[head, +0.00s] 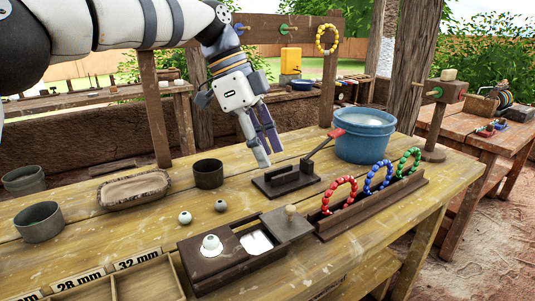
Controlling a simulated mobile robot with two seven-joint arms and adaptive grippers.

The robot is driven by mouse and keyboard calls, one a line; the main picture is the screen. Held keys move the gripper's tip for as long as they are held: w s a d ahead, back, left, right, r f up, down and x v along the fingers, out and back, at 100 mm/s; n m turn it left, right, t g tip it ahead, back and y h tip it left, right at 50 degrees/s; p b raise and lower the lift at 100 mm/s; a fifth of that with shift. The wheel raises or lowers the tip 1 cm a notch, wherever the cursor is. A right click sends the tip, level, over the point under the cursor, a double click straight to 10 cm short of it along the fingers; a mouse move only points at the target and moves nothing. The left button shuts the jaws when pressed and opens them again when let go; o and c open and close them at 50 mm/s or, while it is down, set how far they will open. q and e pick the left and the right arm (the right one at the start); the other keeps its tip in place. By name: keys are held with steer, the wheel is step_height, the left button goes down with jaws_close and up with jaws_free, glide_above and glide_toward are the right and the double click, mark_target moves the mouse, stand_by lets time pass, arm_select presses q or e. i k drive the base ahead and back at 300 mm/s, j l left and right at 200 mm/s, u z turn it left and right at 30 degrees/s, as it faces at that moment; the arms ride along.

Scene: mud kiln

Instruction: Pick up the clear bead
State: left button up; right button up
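My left gripper (270,158) points down above the table, behind and to the right of both beads, near a dark clamp-like wooden tool (285,180). My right gripper is out of view.
A dark wooden box (212,275) with a white domed piece stands in front of the beads. Red, blue and green bead rings (378,178) stand in a rack at right. A blue bucket (364,136), dark cup (208,173) and shallow tray (134,189) stand around. Bare table lies around the beads.

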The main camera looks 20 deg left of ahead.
mark_target(211, 243)
steer(key=k, duration=1)
